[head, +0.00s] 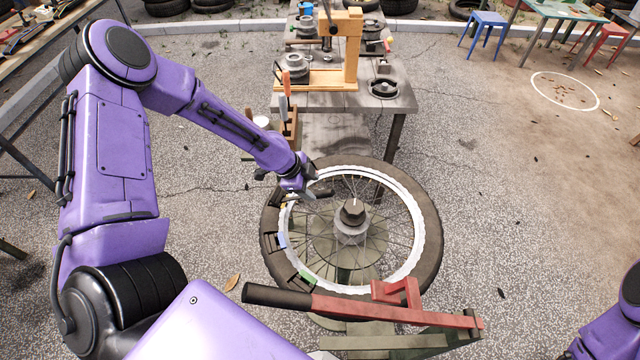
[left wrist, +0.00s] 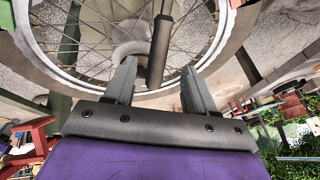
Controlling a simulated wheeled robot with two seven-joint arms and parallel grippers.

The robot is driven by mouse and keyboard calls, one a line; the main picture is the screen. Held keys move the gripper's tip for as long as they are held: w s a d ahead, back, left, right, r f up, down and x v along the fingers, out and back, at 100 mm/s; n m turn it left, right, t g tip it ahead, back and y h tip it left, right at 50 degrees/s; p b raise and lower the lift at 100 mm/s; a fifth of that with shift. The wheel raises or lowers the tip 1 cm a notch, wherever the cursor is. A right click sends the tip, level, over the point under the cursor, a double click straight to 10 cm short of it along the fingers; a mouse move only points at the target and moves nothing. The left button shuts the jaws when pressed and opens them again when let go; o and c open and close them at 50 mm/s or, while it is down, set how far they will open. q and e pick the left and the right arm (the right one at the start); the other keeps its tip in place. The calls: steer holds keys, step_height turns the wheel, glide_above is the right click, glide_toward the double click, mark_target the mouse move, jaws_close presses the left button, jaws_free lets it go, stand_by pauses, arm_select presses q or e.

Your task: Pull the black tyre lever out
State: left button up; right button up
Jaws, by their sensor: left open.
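My left gripper (head: 305,190) is at the upper left rim of the spoked wheel (head: 430,232), which lies flat with its black tyre. In the left wrist view its two grey fingers (left wrist: 158,88) are open and apart. The black tyre lever (left wrist: 162,45) reaches down between them, with visible gaps on both sides. In the head view the dark lever (head: 321,193) shows just right of the fingers, partly hidden by the gripper. A blue piece (head: 282,240) and a green piece (head: 306,278) sit on the left rim. My right gripper is out of view.
A red bar (head: 365,308) with a black handle (head: 275,296) crosses in front of the wheel. The wheel's hub (head: 352,214) stands up at the centre. A grey workbench (head: 350,102) with a wooden press (head: 352,55) stands behind. The ground at right is mostly clear.

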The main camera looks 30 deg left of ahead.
mark_target(322, 197)
arm_select(q)
steer(key=x, duration=0.8)
steer(key=shift+d+f, duration=0.1)
steer(key=shift+f, duration=0.1)
steer(key=shift+s, duration=0.1)
jaws_close()
steer(key=shift+d+r, duration=0.1)
